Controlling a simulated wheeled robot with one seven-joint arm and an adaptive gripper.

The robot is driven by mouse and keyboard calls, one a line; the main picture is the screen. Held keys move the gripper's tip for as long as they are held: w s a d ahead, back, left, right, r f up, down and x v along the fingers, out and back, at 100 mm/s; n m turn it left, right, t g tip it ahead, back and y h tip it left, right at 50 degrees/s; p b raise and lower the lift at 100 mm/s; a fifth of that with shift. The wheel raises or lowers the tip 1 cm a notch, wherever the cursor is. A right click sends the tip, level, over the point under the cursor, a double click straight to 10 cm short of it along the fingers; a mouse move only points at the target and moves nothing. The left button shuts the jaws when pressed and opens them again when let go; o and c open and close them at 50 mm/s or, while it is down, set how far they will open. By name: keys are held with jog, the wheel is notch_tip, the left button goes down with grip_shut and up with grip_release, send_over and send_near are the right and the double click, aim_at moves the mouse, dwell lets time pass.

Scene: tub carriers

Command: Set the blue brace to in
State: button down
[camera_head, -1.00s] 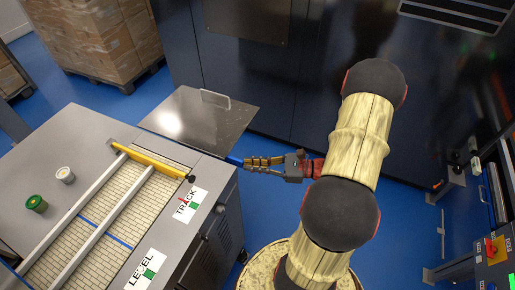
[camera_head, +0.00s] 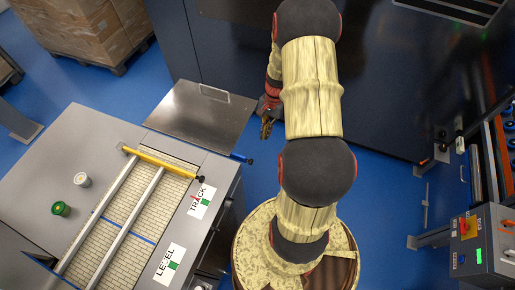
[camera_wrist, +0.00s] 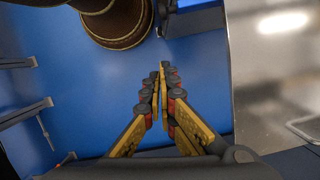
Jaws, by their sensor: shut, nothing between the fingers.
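The blue brace (camera_head: 238,157) is a thin blue rod with a dark knob at its end. In the head view it sticks out a short way from under the near right edge of the steel leaf (camera_head: 200,118), beside the grey cabinet. The rest of it is hidden under the leaf. My gripper (camera_head: 266,132) is to the right of the knob, apart from it, and partly behind my arm. In the wrist view its yellow fingers (camera_wrist: 161,72) are together and empty.
The cabinet top (camera_head: 108,143) has a tiled track with white rails, a yellow bar (camera_head: 160,161), and a green knob (camera_head: 61,209). Dark machine panels stand behind. A control box (camera_head: 480,240) is at the right. Blue floor lies open around the gripper.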

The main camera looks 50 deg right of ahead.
jog(key=s+a+f+p, duration=0.1)
jog(key=a+f, duration=0.5)
jog(key=f, duration=0.1)
jog(key=shift+f, duration=0.4)
jog(key=shift+s+a, duration=0.1)
jog(key=shift+s, duration=0.1)
